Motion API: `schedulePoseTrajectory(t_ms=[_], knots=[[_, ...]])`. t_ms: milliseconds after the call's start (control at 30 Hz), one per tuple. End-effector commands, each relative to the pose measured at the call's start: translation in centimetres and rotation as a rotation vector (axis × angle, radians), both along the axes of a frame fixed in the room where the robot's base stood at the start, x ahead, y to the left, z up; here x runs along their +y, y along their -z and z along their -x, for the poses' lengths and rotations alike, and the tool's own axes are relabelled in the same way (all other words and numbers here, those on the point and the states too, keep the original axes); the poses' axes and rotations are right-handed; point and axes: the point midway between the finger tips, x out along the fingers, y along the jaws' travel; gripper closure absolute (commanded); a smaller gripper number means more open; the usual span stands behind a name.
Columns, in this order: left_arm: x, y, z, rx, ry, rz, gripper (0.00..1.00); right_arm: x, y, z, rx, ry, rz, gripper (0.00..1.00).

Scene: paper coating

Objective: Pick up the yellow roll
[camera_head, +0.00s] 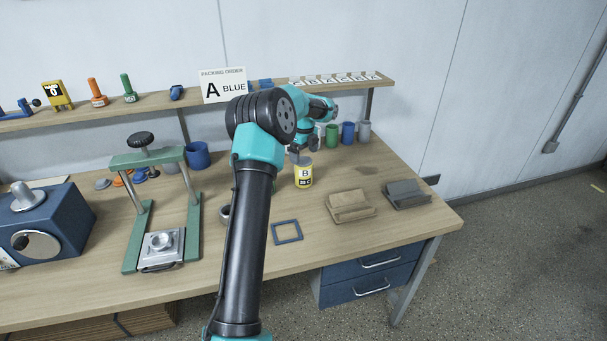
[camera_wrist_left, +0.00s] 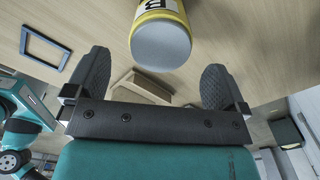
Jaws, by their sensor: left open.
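The yellow roll (camera_head: 303,176) stands upright on the workbench, with a black band, a white label marked B and a grey top. My left gripper (camera_head: 303,151) is just above and behind its top, partly hidden by my own arm. In the left wrist view the yellow roll (camera_wrist_left: 160,38) shows its grey round end beyond the fingertips, cut off by the top edge. There my left gripper (camera_wrist_left: 157,62) is open and empty, with its two dark fingers wide apart. I cannot tell the exact gap to the roll. My right gripper is not in view.
A blue square frame (camera_head: 287,232) and a brown block (camera_head: 350,205) lie nearby, with a grey block (camera_head: 407,194) further right. Green (camera_head: 332,134) and blue (camera_head: 348,132) cups stand behind. A green press (camera_head: 150,200) is at left.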

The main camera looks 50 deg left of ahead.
Motion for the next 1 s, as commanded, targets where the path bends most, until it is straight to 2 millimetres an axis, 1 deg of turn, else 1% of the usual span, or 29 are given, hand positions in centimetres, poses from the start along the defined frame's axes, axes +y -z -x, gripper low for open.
schedulePoseTrajectory(t_ms=[33, 100, 200, 533, 633, 900, 1000], knots=[[0.0, 0.8, 0.0, 0.001, 0.000, 0.000, 0.00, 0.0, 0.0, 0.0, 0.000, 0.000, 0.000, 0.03], [0.0, 1.5, 0.0, 0.001, 0.000, 0.000, 0.00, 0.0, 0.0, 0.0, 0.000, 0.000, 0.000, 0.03], [0.0, 2.1, 0.0, -0.001, 0.000, 0.000, 0.00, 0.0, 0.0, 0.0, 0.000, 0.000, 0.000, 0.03], [0.0, 2.2, 0.0, -0.001, 0.000, 0.000, 0.00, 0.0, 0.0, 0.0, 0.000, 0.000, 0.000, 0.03], [0.1, 2.8, 0.0, 0.000, 0.000, 0.000, 0.00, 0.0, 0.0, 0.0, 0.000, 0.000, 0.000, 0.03], [0.4, 6.2, 0.1, 0.000, -0.001, 0.001, 0.00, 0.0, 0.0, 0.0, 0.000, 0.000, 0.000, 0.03], [0.4, 7.1, 0.0, 0.000, 0.000, 0.001, 0.00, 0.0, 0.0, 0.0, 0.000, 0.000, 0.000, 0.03]])
